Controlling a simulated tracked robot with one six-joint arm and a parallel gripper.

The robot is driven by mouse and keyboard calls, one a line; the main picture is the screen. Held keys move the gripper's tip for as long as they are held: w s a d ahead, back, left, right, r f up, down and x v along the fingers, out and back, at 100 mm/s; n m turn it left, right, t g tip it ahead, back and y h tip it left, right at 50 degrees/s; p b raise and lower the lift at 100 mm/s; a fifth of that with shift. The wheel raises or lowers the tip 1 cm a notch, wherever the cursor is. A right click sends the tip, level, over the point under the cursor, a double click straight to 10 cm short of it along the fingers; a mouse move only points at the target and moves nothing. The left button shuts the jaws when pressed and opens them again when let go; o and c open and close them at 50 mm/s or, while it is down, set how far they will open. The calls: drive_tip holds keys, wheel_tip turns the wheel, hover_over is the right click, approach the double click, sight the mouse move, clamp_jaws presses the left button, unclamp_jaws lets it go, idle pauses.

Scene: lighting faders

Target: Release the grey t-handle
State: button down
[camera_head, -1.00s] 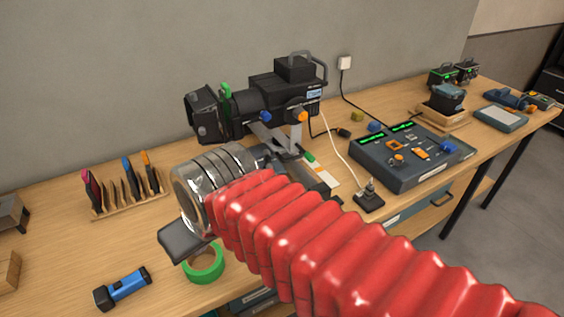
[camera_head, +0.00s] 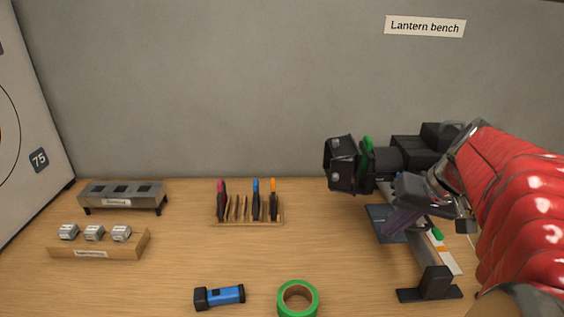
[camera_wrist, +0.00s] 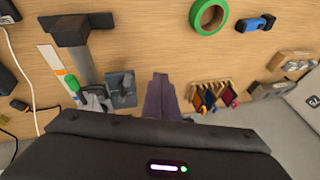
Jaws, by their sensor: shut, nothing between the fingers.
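The black stage lantern (camera_head: 395,160) stands at the right of the head view, on a grey rail stand (camera_head: 432,260) with a dark end foot (camera_head: 430,285). A green part (camera_head: 368,158) shows on its body. I cannot pick out a grey t-handle with certainty; my arm hides part of the lantern's side. My gripper (camera_head: 391,231) has purple fingers, pressed together and empty, pointing down in front of the lantern. In the wrist view my gripper (camera_wrist: 160,77) is over bare bench, beside a blue-grey block (camera_wrist: 121,88) and the rail stand (camera_wrist: 84,65).
A green tape roll (camera_head: 297,299) and a blue torch (camera_head: 219,296) lie near the front. A wooden tool rack (camera_head: 246,222), a grey slotted stand (camera_head: 123,196) and a block holder (camera_head: 97,250) stand farther left. The bench between them is clear.

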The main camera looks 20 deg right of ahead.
drive_tip(key=s+d+t, duration=0.1)
drive_tip(key=s+d, duration=0.1)
drive_tip(key=d, duration=0.5)
drive_tip(key=s+d+r+m, duration=0.1)
drive_tip(key=s+d, duration=0.1)
drive_tip(key=d, duration=0.4)
drive_tip(key=shift+d+t, duration=0.4)
drive_tip(key=shift+w, duration=0.1)
drive_tip(key=w+a+f, duration=0.4)
drive_tip(key=w+f, duration=0.3)
drive_tip(key=f, duration=0.2)
drive_tip(key=shift+w+a, duration=0.25)
drive_tip(key=shift+w, duration=0.15)
drive_tip(key=shift+a, duration=0.1)
drive_tip(key=shift+m, duration=0.4)
